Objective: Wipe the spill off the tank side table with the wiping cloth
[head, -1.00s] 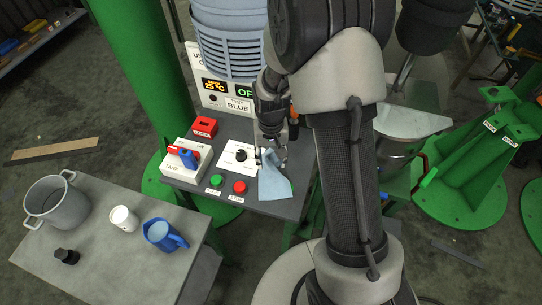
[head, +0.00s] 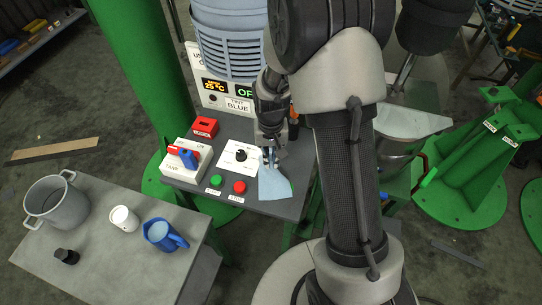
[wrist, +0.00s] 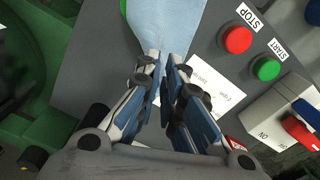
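The light blue wiping cloth (head: 274,186) is on the front right part of the dark grey tank side table (head: 297,206), beside the red button. My gripper (head: 269,160) is at the cloth's far end, pointing down. In the wrist view the cloth (wrist: 167,28) narrows between the fingertips of my gripper (wrist: 164,66), which are closed on it. The cloth spreads out flat beyond the fingers over the table (wrist: 92,62). I see no spill on the bare table; the cloth and my arm hide part of the top.
The table also bears a green button (head: 216,181), a red button (head: 239,187), a white dial panel (head: 238,156), a white switch box (head: 186,166) and a red block (head: 205,127). A side table (head: 95,255) with a pot, cup and blue jug stands at left.

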